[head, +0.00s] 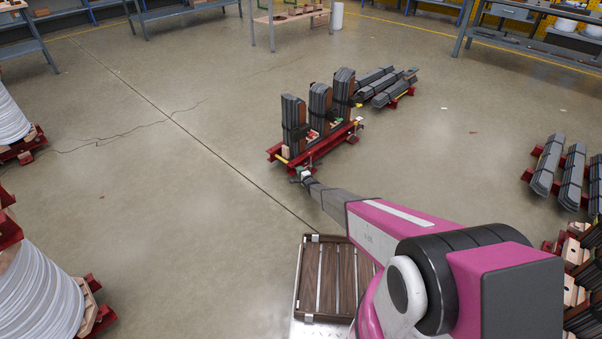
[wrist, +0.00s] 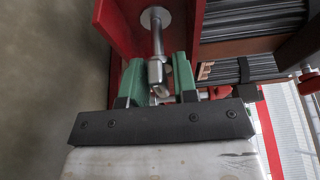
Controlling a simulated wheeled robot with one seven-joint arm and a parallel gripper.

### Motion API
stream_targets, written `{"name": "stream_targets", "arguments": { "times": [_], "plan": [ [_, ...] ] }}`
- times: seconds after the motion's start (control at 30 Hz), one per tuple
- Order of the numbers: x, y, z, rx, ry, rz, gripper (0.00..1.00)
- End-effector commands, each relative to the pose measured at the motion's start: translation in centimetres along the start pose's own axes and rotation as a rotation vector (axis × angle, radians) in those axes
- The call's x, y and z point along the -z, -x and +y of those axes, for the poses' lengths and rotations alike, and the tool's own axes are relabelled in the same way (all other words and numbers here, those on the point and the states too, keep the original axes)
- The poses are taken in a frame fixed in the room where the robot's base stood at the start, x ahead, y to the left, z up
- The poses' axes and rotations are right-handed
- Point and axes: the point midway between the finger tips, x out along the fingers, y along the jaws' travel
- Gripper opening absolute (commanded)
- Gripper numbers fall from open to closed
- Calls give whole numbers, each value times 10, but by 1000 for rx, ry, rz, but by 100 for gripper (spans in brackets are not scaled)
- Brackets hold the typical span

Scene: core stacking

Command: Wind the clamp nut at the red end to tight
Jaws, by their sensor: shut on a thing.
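In the wrist view, a metal clamp nut (wrist: 157,76) sits on a threaded rod (wrist: 157,38) that comes through a washer on the red beam (wrist: 122,22). My gripper (wrist: 160,74) has its two green fingers on either side of the nut and is shut on it. In the head view, my gripper (head: 303,176) is at the near end of the red stacking frame (head: 288,156). The frame carries three upright dark cores (head: 320,105). The nut is too small to make out in the head view.
A red knob (wrist: 308,82) shows at the right of the wrist view. Dark core stacks (head: 385,88) lie behind the frame, and more (head: 570,175) lie at the right. A slatted wooden pallet (head: 312,275) is close in front. The floor left of the frame is clear.

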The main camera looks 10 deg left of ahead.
Motion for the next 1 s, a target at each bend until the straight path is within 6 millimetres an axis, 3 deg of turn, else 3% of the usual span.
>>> {"name": "stream_targets", "arguments": {
  "times": [0.43,0.8,0.83,0.9,1.0],
  "plan": [
    [-1,1,0,-125,-338,-1,0],
    [-1,1,1,-145,-389,0,0],
    [-1,1,1,-144,-389,0,37],
    [-1,1,1,-144,-389,0,57],
    [-1,0,1,-143,-389,0,57]
  ]
}}
